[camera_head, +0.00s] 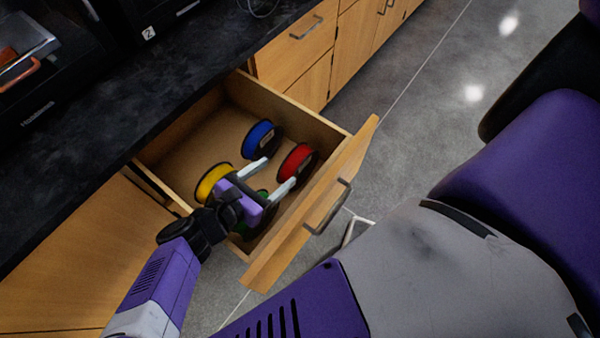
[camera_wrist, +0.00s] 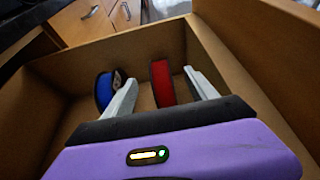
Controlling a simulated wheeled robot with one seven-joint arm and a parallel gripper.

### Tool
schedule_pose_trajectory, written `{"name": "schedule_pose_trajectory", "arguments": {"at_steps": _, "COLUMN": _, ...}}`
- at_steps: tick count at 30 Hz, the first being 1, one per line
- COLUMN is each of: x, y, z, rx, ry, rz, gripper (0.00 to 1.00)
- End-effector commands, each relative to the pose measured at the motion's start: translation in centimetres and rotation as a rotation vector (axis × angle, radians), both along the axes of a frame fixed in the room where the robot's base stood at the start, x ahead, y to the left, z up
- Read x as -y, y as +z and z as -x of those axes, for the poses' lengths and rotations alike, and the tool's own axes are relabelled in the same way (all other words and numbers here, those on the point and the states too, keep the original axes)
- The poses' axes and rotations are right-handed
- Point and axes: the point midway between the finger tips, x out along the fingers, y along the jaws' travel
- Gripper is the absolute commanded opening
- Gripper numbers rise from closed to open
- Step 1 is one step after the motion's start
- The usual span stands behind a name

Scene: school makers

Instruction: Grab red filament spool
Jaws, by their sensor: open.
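The red filament spool (camera_head: 296,164) stands on its edge in the open wooden drawer, near the drawer front. The left fingertip is near the blue spool (camera_head: 260,139).
The drawer (camera_head: 345,172) also holds a yellow spool (camera_head: 211,183) beside my gripper and a green spool (camera_head: 262,194) partly hidden under it. The drawer walls surround the spools closely. A dark countertop (camera_head: 105,130) lies to the left. Grey floor (camera_head: 405,120) is open to the right.

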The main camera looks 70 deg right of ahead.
Motion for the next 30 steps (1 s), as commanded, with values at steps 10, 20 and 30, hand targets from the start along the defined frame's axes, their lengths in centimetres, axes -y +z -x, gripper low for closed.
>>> {"name": "schedule_pose_trajectory", "arguments": {"at_steps": 10, "x": 2.2, "y": -2.5, "z": 0.8, "rx": -0.002, "ry": -0.005, "rz": 0.001, "gripper": 0.66}}
{"name": "schedule_pose_trajectory", "arguments": {"at_steps": 20, "x": 5.9, "y": -4.1, "z": 1.8, "rx": 0.000, "ry": -0.002, "rz": 0.001, "gripper": 0.66}}
{"name": "schedule_pose_trajectory", "arguments": {"at_steps": 30, "x": 9.4, "y": -5.5, "z": 2.6, "rx": -0.002, "ry": -0.005, "rz": -0.001, "gripper": 0.66}}
